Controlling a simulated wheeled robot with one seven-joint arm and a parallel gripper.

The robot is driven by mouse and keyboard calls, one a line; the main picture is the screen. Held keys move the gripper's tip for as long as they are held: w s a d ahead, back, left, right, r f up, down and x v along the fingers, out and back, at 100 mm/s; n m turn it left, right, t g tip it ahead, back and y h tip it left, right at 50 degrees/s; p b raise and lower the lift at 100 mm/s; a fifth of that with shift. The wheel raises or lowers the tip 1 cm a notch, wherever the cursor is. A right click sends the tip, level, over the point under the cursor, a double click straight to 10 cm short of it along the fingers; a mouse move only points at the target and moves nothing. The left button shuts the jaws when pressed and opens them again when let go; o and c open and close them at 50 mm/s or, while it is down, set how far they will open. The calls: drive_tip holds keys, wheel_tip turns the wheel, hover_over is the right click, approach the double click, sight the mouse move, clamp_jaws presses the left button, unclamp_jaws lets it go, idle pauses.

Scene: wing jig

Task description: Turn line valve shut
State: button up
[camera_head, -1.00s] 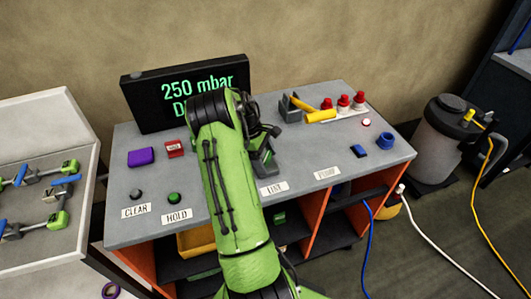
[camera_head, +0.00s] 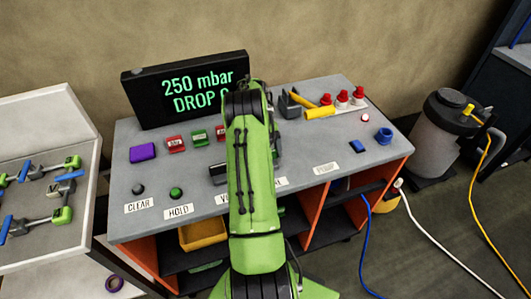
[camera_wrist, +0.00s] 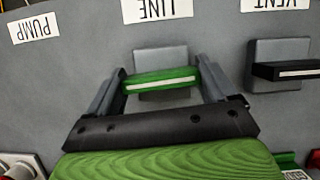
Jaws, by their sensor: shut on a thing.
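The line valve (camera_wrist: 163,58) shows in the wrist view as a grey block with a green lever (camera_wrist: 160,80), beside a label reading LINE upside down. The green lever has a pale stripe and lies nearly level across the picture. My gripper (camera_wrist: 164,84) has one finger at each end of the lever and is shut on it. In the head view my green arm hides the line valve and my gripper.
A vent valve (camera_wrist: 285,68) with a black lever stands right of the line valve in the wrist view. In the head view a display (camera_head: 190,90) reads 250 mbar. A yellow-handled item (camera_head: 318,112) and red knobs (camera_head: 342,98) stand at the back right.

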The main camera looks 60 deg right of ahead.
drive_tip(key=shift+m, duration=0.5)
drive_tip(key=o, duration=0.8)
drive_tip(key=shift+o, duration=0.2)
drive_tip(key=shift+r, duration=0.1)
drive_tip(key=p+v, duration=0.3)
drive_tip(key=v, duration=0.9)
drive_tip(key=shift+s+p, duration=0.25)
drive_tip(key=shift+p, duration=0.1)
